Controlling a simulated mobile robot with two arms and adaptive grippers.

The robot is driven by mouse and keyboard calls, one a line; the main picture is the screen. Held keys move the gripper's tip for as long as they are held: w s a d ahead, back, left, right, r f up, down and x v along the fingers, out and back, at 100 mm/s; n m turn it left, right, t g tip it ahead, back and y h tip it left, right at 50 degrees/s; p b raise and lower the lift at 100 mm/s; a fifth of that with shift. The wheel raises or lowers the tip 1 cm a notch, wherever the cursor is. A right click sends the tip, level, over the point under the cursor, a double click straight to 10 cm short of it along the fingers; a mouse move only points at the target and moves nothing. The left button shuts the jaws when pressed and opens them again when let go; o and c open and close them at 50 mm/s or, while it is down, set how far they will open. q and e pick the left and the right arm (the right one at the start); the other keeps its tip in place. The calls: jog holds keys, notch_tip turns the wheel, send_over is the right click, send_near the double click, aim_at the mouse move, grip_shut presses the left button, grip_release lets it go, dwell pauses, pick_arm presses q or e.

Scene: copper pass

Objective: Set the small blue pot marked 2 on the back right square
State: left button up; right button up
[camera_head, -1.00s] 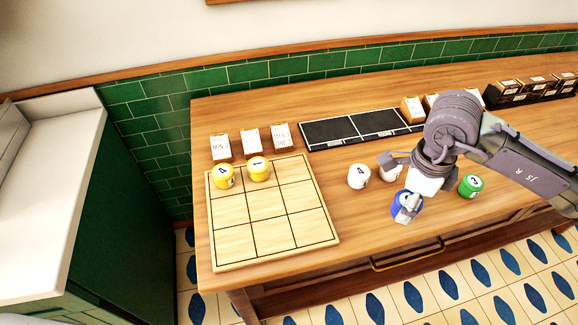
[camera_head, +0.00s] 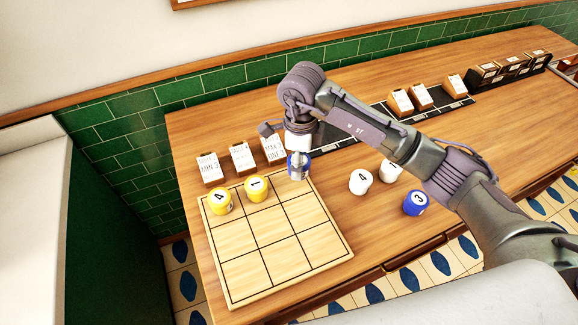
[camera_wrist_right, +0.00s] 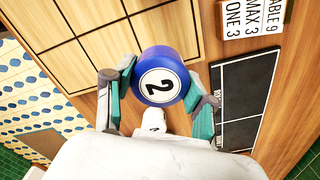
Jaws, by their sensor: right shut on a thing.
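The small blue pot marked 2 (camera_wrist_right: 160,78) is between the fingers of my right gripper (camera_wrist_right: 160,100) in the right wrist view, its number facing the camera. In the head view the blue pot (camera_head: 305,168) is at the back right square (camera_head: 293,193) of the wooden board (camera_head: 283,262), partly covered by my right gripper (camera_head: 298,168). My right gripper is shut on it. I cannot tell whether the pot touches the board. My left gripper is not in view.
Yellow pots marked 4 (camera_head: 220,201) and 1 (camera_head: 257,188) stand on the back left and back middle squares. White pots (camera_head: 361,181) and a blue pot marked 3 (camera_head: 414,203) stand right of the board. Cards (camera_head: 241,157) stand behind it. The middle and front squares are empty.

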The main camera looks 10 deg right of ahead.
jog(key=shift+w+a+f, duration=0.35)
jog(key=shift+w+a, duration=0.05)
jog(key=shift+a, duration=0.25)
jog(key=shift+w+a+f, duration=0.2)
jog(key=shift+a+f, duration=0.1)
jog(key=shift+f, duration=0.15)
notch_tip(320, 180, down, 3)
jog(key=shift+p, duration=1)
jog(key=shift+f, duration=0.35)
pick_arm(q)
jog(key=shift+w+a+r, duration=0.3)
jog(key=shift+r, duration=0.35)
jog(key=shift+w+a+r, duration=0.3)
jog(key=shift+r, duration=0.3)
pick_arm(e)
jog(key=shift+f, duration=0.1)
jog(key=shift+f, duration=0.15)
jog(key=o, duration=1.2)
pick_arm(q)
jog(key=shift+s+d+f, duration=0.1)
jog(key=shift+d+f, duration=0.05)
pick_arm(e)
jog(key=shift+o, duration=0.3)
